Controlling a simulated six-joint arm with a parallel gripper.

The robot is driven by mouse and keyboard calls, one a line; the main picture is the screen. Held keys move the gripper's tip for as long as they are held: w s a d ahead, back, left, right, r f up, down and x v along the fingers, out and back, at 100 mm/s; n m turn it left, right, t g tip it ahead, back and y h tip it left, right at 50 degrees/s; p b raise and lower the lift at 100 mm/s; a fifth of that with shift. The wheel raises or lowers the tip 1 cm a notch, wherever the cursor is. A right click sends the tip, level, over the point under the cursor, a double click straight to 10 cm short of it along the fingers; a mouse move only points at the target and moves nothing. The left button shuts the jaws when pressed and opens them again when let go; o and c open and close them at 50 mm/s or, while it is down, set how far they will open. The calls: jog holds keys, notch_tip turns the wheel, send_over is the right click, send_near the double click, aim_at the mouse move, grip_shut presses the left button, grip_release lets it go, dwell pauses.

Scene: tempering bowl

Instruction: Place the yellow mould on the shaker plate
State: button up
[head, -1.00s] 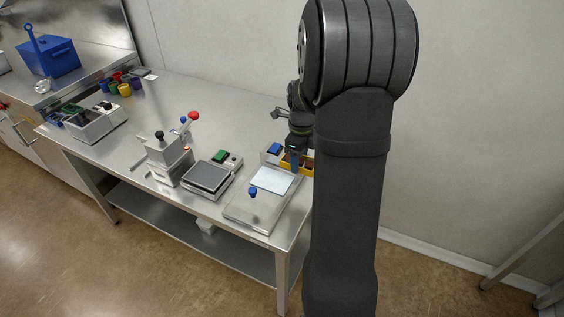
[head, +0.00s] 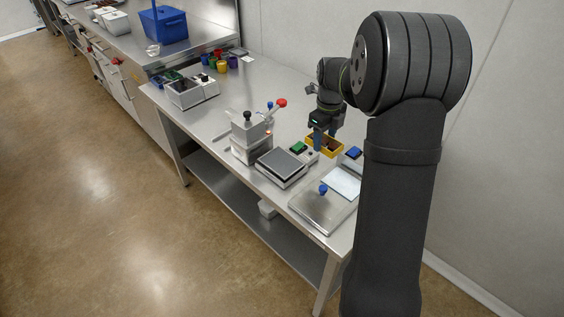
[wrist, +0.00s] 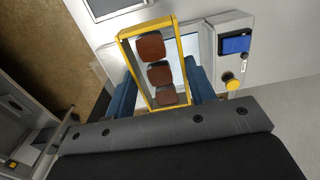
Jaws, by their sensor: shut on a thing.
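The yellow mould (head: 333,152) is a shallow rectangular frame. In the wrist view the mould (wrist: 179,42) holds brown pieces. My gripper (head: 319,138) has blue fingers, shut on the mould from both sides, and holds it above the rear of the bench. A low machine with a dark square plate (head: 281,164) and a green button (head: 299,147) appears to be the shaker plate. Its plate is bare, and the mould is behind it and to its right. A dark-edged plate (wrist: 112,9), probably the same one, shows at the wrist view's top edge.
Left stands a machine with a red-ball lever (head: 281,103). Coloured cups (head: 222,66) stand far back.

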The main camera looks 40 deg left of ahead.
send_over(281, 162)
notch_tip(281, 162, down, 7)
jog(key=shift+w+f, duration=0.1)
jog(key=shift+f, duration=1.85)
jog(key=shift+f, duration=0.15)
jog(key=o, duration=1)
notch_tip(281, 162, up, 12)
